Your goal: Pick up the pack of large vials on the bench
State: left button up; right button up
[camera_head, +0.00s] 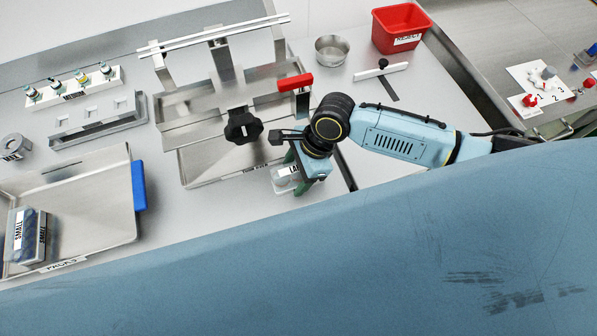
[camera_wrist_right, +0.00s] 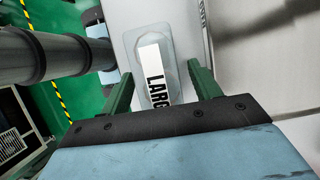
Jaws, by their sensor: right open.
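The pack of large vials (camera_head: 284,181) sits on the bench near its front edge, below the metal frame in the head view. It is a clear pack with a white label starting "LA". In the right wrist view the pack (camera_wrist_right: 153,62) shows between the fingers, its label reading "LARG" before my gripper hides the rest. My right gripper (camera_head: 296,178) is over the pack, pointing down, with its green fingers open. In the wrist view the right gripper (camera_wrist_right: 160,88) has one finger on each side of the pack. I cannot tell whether they touch it. My left gripper is not in view.
A metal washer frame (camera_head: 215,115) with a black knob and red handle stands just behind the pack. A tray (camera_head: 95,205) at left holds a pack marked "SMALL" (camera_head: 25,235). A steel bowl (camera_head: 331,50) and red bin (camera_head: 401,27) stand at the back right.

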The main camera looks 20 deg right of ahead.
jog(key=shift+f+p, duration=0.2)
jog(key=shift+p, duration=0.2)
dwell(0.3)
jog(key=c, duration=1.1)
